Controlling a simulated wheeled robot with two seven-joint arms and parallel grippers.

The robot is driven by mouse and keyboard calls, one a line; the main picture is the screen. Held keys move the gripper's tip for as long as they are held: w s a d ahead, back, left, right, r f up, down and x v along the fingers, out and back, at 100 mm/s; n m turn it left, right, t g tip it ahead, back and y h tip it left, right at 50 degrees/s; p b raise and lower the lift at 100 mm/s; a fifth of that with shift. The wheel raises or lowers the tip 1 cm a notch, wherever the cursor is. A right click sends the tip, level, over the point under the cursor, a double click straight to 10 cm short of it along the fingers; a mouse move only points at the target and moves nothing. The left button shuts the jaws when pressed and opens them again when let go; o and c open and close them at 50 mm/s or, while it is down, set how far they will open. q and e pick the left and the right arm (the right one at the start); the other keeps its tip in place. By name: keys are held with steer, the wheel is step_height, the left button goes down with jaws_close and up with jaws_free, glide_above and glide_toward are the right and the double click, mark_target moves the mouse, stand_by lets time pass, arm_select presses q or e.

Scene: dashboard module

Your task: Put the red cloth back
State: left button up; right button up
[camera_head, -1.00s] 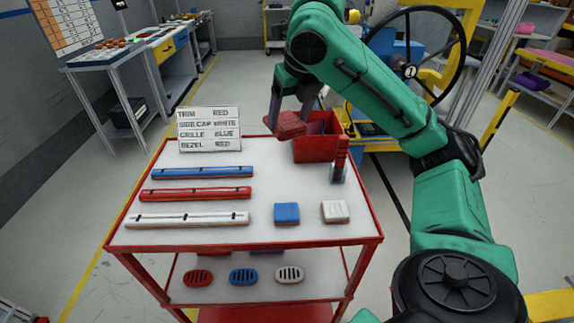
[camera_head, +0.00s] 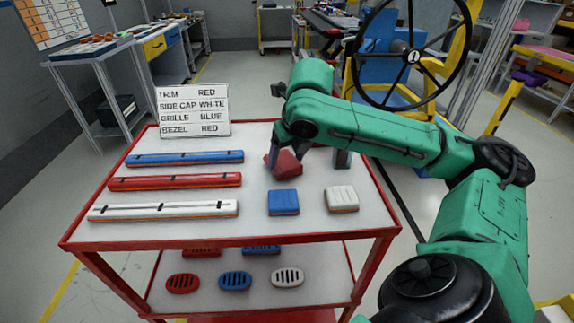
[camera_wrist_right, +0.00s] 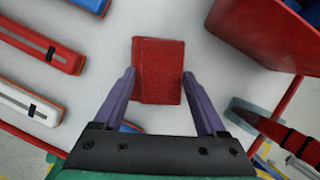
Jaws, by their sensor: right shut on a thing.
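The red cloth (camera_head: 284,164) is a folded, dark red block shape. It is between the fingers of my right gripper (camera_head: 287,150), over the right-middle part of the cart's white top, behind the blue square cap. In the right wrist view the cloth (camera_wrist_right: 158,70) sits between the two purple fingers, which are shut on it. Whether it touches the top is hard to tell. A red bin (camera_wrist_right: 275,32) is at the upper right of the wrist view; my arm hides it in the head view. My left gripper is not in view.
Blue, red and white trims (camera_head: 175,182) lie on the left. A blue cap (camera_head: 283,202) and a white cap (camera_head: 341,199) lie in front. A sign (camera_head: 193,111) stands at the back. A red-handled tool (camera_wrist_right: 300,145) is right of the gripper. Grilles (camera_head: 235,280) lie on the lower shelf.

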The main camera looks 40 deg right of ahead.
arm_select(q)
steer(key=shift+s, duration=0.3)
arm_select(e)
steer(key=shift+d+f, duration=0.1)
steer(key=shift+f, duration=0.1)
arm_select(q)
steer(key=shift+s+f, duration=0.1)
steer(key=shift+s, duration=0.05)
arm_select(e)
steer(key=o, duration=1.1)
arm_select(q)
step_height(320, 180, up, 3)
steer(key=p, duration=0.3)
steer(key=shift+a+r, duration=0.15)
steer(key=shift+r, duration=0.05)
arm_select(e)
steer(key=shift+o, duration=0.2)
steer(key=v, duration=1.2)
steer(key=shift+w, duration=0.1)
